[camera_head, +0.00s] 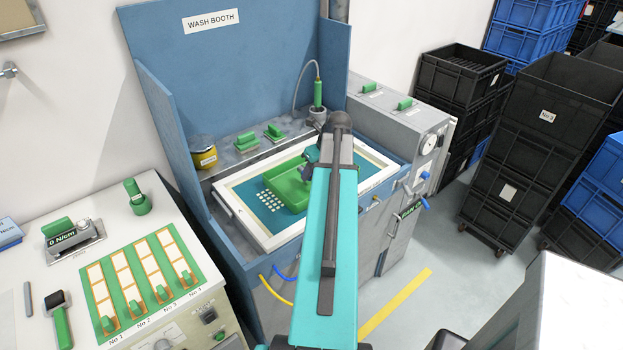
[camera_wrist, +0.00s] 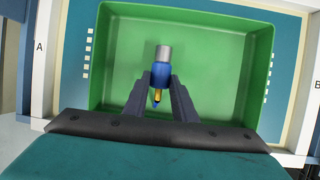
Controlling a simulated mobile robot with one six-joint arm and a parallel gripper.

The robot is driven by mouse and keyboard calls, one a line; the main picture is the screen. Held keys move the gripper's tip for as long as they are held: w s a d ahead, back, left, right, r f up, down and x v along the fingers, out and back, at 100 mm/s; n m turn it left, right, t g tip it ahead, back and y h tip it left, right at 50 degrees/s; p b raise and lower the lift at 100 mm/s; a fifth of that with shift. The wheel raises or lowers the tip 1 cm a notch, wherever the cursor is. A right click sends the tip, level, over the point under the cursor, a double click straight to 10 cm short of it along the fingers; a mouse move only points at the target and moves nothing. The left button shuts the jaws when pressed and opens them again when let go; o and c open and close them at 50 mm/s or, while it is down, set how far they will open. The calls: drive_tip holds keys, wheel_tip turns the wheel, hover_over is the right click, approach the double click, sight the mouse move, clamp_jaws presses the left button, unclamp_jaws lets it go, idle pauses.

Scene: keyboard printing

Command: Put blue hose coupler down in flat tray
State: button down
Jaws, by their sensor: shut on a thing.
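The blue hose coupler (camera_wrist: 161,72) shows in the wrist view, with a grey metal end, a blue body and a yellow-orange tip. My gripper (camera_wrist: 161,83) is shut on its blue body. The coupler is over the inside of the green flat tray (camera_wrist: 270,75); I cannot tell whether it touches the tray floor. My gripper (camera_head: 307,172) is at the tray there, and the coupler is not clearly visible.
The blue wash booth walls (camera_head: 235,75) stand behind and left of the basin. A yellow-lidded jar (camera_head: 204,155) and a green-handled hose nozzle (camera_head: 318,95) stand at its back edge. A white bench (camera_head: 60,280) is at left. Stacked black crates (camera_head: 520,140) are at right.

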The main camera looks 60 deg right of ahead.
drive_tip(key=shift+f+p, duration=0.4)
drive_tip(key=shift+f, duration=1.15)
drive_tip(key=shift+f, duration=0.15)
drive_tip(key=c, duration=1.5)
unclamp_jaws()
drive_tip(key=shift+o, duration=0.2)
drive_tip(key=b+v, duration=0.2)
drive_tip(key=v, duration=1)
drive_tip(key=shift+b, duration=0.3)
